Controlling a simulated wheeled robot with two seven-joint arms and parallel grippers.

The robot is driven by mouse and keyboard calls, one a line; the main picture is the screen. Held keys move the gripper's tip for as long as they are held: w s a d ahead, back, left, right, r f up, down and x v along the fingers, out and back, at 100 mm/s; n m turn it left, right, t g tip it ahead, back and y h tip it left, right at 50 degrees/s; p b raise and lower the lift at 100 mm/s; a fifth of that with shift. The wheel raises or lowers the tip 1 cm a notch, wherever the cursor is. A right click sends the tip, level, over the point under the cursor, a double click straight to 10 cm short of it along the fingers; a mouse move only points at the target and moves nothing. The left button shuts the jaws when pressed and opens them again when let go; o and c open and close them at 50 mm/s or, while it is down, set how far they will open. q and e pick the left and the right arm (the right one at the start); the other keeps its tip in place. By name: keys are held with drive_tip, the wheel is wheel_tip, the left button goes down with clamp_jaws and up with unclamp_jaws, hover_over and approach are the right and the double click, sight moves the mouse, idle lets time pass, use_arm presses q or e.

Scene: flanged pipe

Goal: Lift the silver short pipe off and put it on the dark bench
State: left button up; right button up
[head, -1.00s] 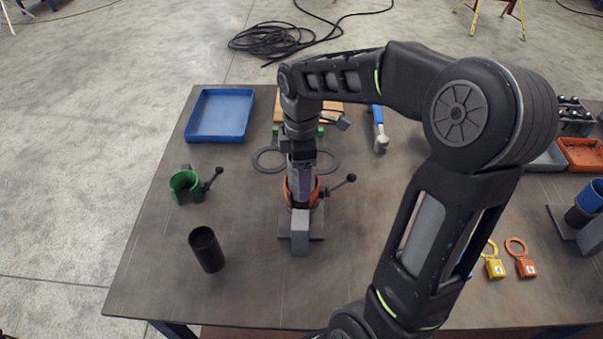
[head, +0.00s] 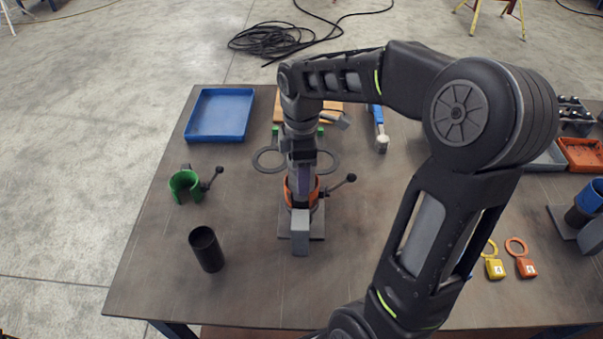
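My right arm comes in from the right, and its gripper (head: 302,178) points straight down over the orange clamp collar (head: 290,193) on a small grey stand. The fingers reach into or just above the collar; whether they are open or shut is hidden by the wrist. The silver short pipe is not clearly seen; the gripper and collar cover the spot where a pipe would stand. The dark bench (head: 150,270) carries the stand, with bare surface around it. My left gripper is not in view.
A black tube (head: 207,250) stands left of the stand, with a green open clamp (head: 186,185) behind it. A blue tray (head: 220,114) lies at the back left. The collar's lever (head: 340,184) sticks out right. Yellow (head: 495,268) and orange (head: 526,266) tags lie at right.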

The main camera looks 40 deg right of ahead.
clamp_jaws()
drive_tip(key=shift+r, duration=0.1)
drive_tip(key=shift+r, duration=0.2)
wheel_tip(320, 180, up, 10)
drive_tip(key=shift+f+b, duration=0.2)
drive_tip(key=shift+b, duration=0.5)
